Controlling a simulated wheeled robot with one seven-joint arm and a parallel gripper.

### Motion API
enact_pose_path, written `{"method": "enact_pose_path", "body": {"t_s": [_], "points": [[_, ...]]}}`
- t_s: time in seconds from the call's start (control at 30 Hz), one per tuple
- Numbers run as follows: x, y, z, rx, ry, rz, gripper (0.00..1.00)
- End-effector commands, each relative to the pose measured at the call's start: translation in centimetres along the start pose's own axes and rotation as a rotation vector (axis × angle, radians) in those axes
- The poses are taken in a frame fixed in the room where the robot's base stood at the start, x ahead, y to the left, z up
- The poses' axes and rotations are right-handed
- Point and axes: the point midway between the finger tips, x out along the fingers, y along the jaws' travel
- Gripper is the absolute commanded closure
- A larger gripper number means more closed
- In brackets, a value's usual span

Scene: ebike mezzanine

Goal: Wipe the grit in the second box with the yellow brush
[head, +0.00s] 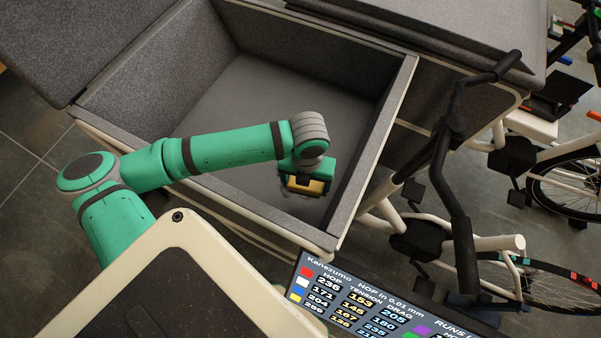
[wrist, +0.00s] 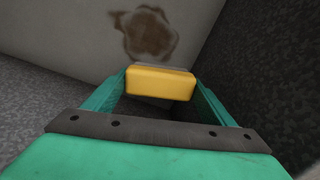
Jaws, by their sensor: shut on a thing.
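My gripper (head: 305,178) is shut on the yellow brush (head: 304,187) and holds it inside the open grey box (head: 402,88), near the front right corner. In the wrist view the yellow brush (wrist: 160,83) sits between the green fingers of my gripper (wrist: 158,92). A brown patch of grit (wrist: 147,33) shows on the pale box floor in the wrist view, beyond the brush. The brush appears apart from the patch. In the head view the grit cannot be made out. I cannot tell whether the brush touches the floor.
The box's lid (head: 60,35) stands open at the left. A closed grey box (head: 440,25) adjoins at the upper right. Bikes (head: 460,200) stand close on the right. A display board (head: 370,300) is at the front. The box's walls rise around my gripper.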

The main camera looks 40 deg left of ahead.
Motion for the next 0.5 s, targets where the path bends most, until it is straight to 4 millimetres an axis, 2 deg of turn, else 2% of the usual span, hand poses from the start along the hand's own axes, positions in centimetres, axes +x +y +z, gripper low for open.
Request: {"method": "enact_pose_path", "body": {"t_s": [0.2, 0.5], "points": [[-0.1, -1.6, -0.4, 0.002, 0.0, 0.0, 0.4], [-0.1, -1.9, -0.5, -0.001, 0.0, 0.001, 0.4]]}}
